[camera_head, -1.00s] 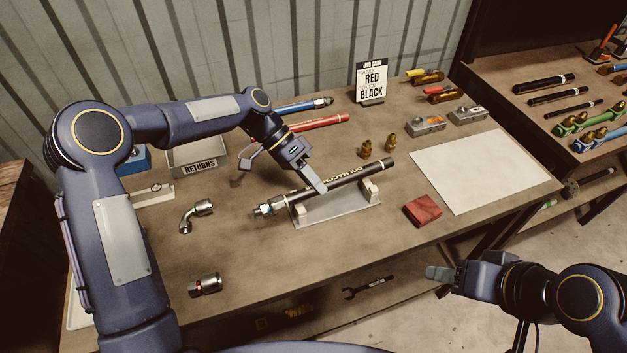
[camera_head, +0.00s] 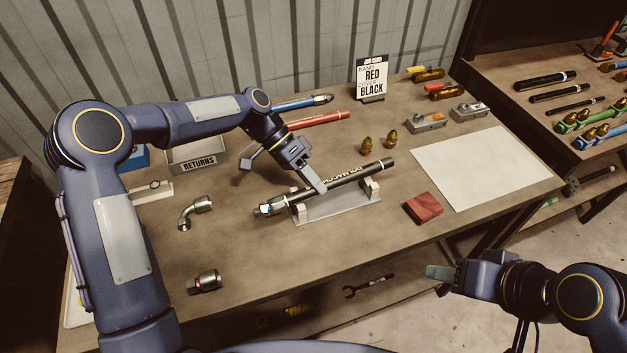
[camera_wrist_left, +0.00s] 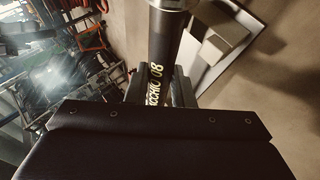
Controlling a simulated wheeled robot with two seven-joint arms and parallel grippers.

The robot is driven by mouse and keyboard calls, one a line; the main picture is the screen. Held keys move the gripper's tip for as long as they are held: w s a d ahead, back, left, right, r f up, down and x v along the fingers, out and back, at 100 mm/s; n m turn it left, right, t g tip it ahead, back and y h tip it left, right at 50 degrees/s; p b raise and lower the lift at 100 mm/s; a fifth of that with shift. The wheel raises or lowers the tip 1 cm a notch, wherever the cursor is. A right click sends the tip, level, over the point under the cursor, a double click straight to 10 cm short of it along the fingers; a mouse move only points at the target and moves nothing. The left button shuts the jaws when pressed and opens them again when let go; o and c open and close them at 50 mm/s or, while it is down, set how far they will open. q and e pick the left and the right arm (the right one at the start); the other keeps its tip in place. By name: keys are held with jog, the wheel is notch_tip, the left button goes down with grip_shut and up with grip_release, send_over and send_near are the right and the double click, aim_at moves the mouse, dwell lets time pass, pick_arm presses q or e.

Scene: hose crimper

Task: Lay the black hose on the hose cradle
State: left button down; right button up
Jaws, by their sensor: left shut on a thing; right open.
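The black hose (camera_head: 352,175) with pale lettering and a metal fitting at its left end lies along the hose cradle (camera_head: 338,209). The cradle is a pale plate with two upright blocks, and the hose appears to sit in or just over both of them; I cannot tell contact exactly. My left gripper (camera_head: 318,187) is shut on the hose near its middle. The left wrist view shows the hose (camera_wrist_left: 157,62) running between the fingers, with the cradle (camera_wrist_left: 222,40) beside it. My right gripper (camera_head: 445,272) is open and empty, off the table's front edge.
A red hose (camera_head: 318,120) and a blue hose (camera_head: 298,104) lie behind. The returns bin (camera_head: 196,158) is at the back left. Loose metal fittings (camera_head: 204,283) lie at the left. A red block (camera_head: 423,207) and a white sheet (camera_head: 483,168) lie to the right.

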pick_arm(q)
jog(key=shift+f, duration=0.25)
jog(key=c, duration=1.2)
grip_release()
jog(key=shift+o, duration=0.2)
jog(key=b+v, duration=0.1)
jog(key=v, duration=0.7)
jog(key=s+a+r+n+t+y, duration=0.2)
jog(key=s+a+r+n+t, duration=0.1)
jog(key=s+a+r, duration=0.3)
jog(key=s+a+f+n+t+y, duration=0.1)
jog(key=s+a+n+t, duration=0.1)
jog(key=s, duration=0.5)
jog(key=s+a+f+n+t, duration=0.2)
jog(key=s+n+t, duration=0.1)
jog(key=s, duration=0.4)
jog(key=s+a+f+n+t+y, duration=0.1)
jog(key=s+a+n+t, duration=0.1)
jog(key=s, duration=0.5)
jog(key=shift+a+f+n+t+y, duration=0.3)
jog(key=shift+a+f+n, duration=0.15)
jog(key=shift+n, duration=0.65)
